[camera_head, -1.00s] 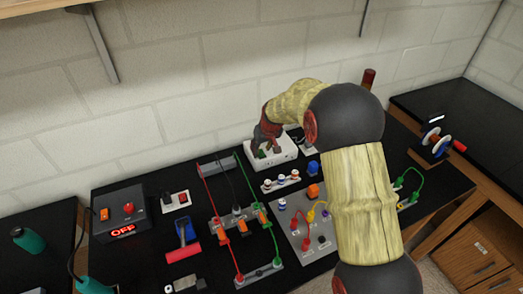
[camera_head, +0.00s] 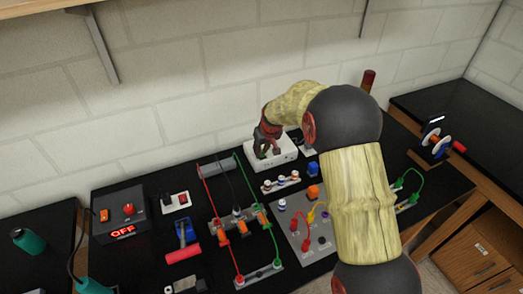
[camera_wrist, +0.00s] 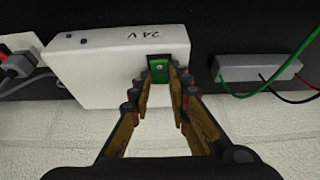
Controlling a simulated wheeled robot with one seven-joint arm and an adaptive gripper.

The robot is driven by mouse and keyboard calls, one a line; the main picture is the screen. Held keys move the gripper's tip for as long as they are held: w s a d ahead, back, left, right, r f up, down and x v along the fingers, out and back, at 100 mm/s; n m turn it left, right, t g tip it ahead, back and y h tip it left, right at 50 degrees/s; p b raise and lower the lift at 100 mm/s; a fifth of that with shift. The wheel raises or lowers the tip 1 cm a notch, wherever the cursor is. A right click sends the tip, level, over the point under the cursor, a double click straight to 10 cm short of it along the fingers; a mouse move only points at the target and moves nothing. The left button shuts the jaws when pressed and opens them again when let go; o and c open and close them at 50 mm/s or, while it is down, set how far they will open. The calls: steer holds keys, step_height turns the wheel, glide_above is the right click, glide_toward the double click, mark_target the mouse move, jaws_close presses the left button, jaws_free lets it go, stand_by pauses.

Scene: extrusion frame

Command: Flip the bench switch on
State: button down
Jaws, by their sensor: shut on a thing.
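A dark box (camera_head: 118,212) at the left of the bench has an orange rocker (camera_head: 104,215), a red button (camera_head: 128,209) and a lit red OFF display (camera_head: 123,231). A small white strip with a red switch (camera_head: 183,199) lies to its right. I cannot tell which of these is the bench switch. My gripper (camera_head: 267,152) is far from both, at the white 24 V box (camera_head: 288,154) near the wall. In the wrist view my gripper (camera_wrist: 161,76) is shut on a small green connector (camera_wrist: 158,69) at the edge of the white box (camera_wrist: 105,60).
Red and green leads run over a grey fixture (camera_head: 238,218) in the middle. A grey panel (camera_head: 290,232) with plugs stands beside my arm. A grey block (camera_wrist: 258,72) with leads is near my gripper. A teal bottle (camera_head: 28,240) stands on the left bench.

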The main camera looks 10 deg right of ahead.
mark_target(262, 155)
steer(key=shift+r+p, duration=0.1)
steer(key=shift+p, duration=0.4)
steer(key=shift+w+a+r+g+p, duration=0.15)
steer(key=shift+g+p, duration=0.45)
steer(key=shift+p, duration=0.6)
steer(key=g+p, duration=0.1)
steer(key=p, duration=0.1)
steer(key=g+p, duration=0.1)
steer(key=shift+w+f+h+p, duration=0.2)
steer(key=shift+w+h+p, duration=0.1)
steer(key=shift+p, duration=0.1)
steer(key=c, duration=1.7)
jaws_free()
steer(key=r, duration=0.8)
steer(key=s+r, duration=0.1)
steer(key=r, duration=0.2)
steer(key=shift+r, duration=0.4)
